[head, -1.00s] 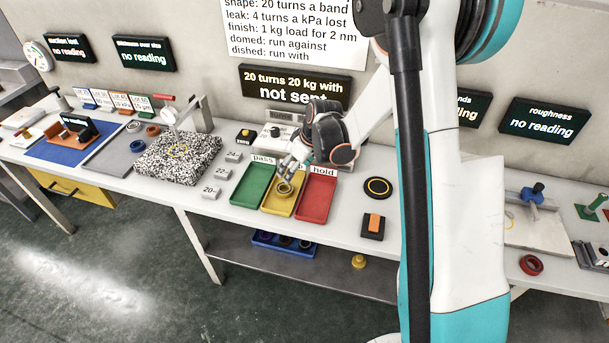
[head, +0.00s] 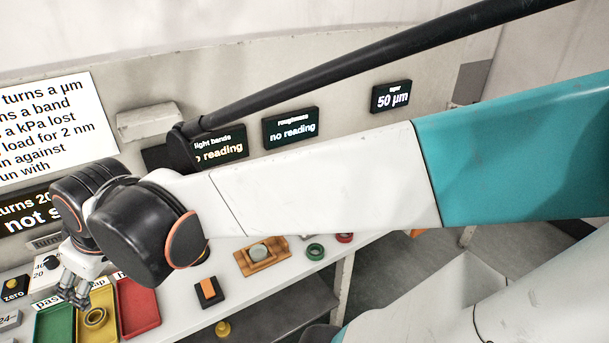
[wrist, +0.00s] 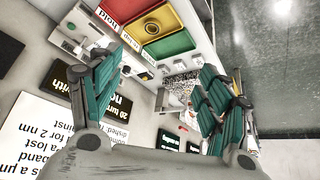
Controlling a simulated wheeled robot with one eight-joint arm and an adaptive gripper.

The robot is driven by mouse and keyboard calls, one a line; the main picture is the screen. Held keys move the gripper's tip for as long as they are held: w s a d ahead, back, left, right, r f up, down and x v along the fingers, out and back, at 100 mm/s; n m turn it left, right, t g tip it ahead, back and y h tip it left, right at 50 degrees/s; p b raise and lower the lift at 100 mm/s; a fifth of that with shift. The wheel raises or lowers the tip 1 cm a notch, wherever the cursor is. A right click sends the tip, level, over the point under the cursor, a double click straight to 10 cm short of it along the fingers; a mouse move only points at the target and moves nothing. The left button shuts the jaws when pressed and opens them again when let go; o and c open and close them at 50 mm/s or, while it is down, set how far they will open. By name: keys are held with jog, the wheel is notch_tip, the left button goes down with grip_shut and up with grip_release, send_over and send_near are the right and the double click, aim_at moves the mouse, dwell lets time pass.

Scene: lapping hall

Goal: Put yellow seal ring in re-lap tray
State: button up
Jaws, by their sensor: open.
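The yellow seal ring (head: 95,317) lies flat in the yellow tray (head: 104,295), whose label is partly hidden in the head view. The ring (wrist: 152,28) also shows in the wrist view inside the yellow tray (wrist: 160,43). My gripper (head: 72,298) is open and empty. In the head view it overlaps the green tray, left of the ring and apart from it. In the wrist view my spread fingers (wrist: 160,75) have nothing between them, and the ring is beyond them.
The green pass tray (head: 52,325) is left of the yellow tray, and the red hold tray (head: 137,308) is right. A black block with an orange top (head: 208,290) and a wooden fixture (head: 262,257) stand further right. My arm hides part of the bench.

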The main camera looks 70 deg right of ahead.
jog(key=s+m+t, duration=0.1)
jog(key=s, duration=0.7)
jog(key=shift+s+m+h, duration=0.25)
jog(key=shift+m+h, duration=0.05)
